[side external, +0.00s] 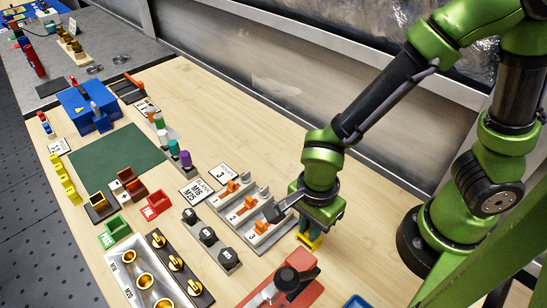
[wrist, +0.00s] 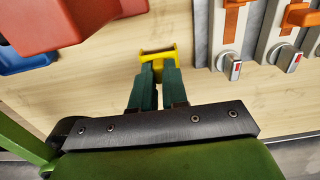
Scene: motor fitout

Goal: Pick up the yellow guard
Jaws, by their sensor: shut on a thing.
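The yellow guard (side external: 310,243) is at the fingertips of my gripper (side external: 312,229), over the wooden bench to the right of the grey modules. In the wrist view the yellow guard (wrist: 157,54) shows as a yellow frame with a wide far bar. The dark green fingers of my gripper (wrist: 158,72) are close together on its near part. My gripper is shut on it. The part of the guard between the fingers is hidden. I cannot tell whether the guard touches the bench.
Grey modules with orange levers (side external: 233,187) stand just left of my gripper. A red block with a black knob (side external: 288,284) stands in front, and a blue tray edge (side external: 357,301) lies beside it. Bare bench lies behind the modules.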

